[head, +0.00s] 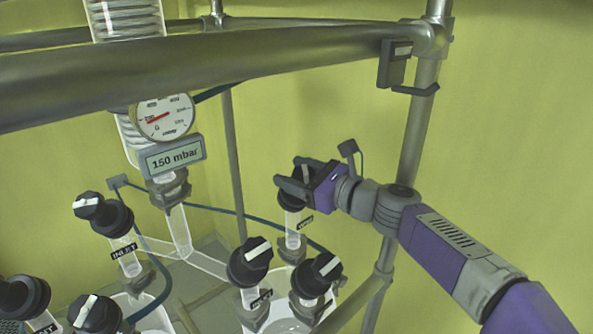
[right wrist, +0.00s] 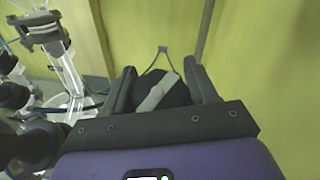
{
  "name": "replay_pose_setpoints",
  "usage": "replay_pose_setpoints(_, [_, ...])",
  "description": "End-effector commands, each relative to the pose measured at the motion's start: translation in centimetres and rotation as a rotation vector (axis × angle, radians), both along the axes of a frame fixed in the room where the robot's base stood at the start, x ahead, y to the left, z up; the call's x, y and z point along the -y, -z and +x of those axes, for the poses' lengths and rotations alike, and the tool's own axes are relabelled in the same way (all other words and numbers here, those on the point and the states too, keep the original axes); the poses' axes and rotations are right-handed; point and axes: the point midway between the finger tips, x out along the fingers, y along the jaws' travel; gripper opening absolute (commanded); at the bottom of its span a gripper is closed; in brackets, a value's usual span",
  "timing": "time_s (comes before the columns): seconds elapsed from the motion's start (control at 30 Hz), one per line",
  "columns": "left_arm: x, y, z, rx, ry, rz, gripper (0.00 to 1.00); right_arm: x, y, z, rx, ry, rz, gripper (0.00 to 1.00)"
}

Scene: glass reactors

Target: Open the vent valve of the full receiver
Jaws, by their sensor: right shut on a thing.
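My right gripper (head: 294,178) is shut on the black knob of the vent valve (head: 291,203). The valve stands on a clear glass tube (head: 292,240), with a small label beside it that is hard to read. In the right wrist view the knob (right wrist: 178,98) sits between the two fingers of the gripper (right wrist: 160,88). Its light grey bar runs at a slant, from lower left to upper right. The fingers partly cover the knob in the head view. Liquid in the receiver below cannot be made out. My left gripper is not in view.
Black valves stand close by: the inlet valve (head: 107,213), a middle valve (head: 250,262) and a right valve (head: 316,274). A gauge (head: 163,118) hangs above a 150 mbar display (head: 172,157). A thick metal rail (head: 250,55) crosses above; an upright post (head: 417,130) stands right.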

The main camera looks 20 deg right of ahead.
Motion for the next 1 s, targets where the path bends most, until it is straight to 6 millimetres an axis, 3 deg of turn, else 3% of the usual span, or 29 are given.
replay_pose_setpoints(0.3, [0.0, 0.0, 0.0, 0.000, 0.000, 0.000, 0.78, 0.0, 0.1, 0.0, 0.000, -0.001, -0.002, 0.27])
replay_pose_setpoints(0.33, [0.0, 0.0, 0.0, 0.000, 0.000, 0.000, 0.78, 0.0, 0.1, 0.0, 0.000, -0.001, -0.002, 0.60])
replay_pose_setpoints(0.47, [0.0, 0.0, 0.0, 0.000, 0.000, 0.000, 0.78, 0.0, 0.1, 0.0, -0.001, -0.001, -0.001, 0.78])
replay_pose_setpoints(0.77, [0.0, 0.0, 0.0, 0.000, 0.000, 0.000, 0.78, 0.1, 0.0, -0.2, 0.000, 0.000, -0.001, 0.78])
replay_pose_setpoints(1.0, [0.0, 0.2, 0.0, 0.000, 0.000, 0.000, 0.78, 1.8, -0.1, -3.2, 0.002, 0.003, -0.001, 0.78])
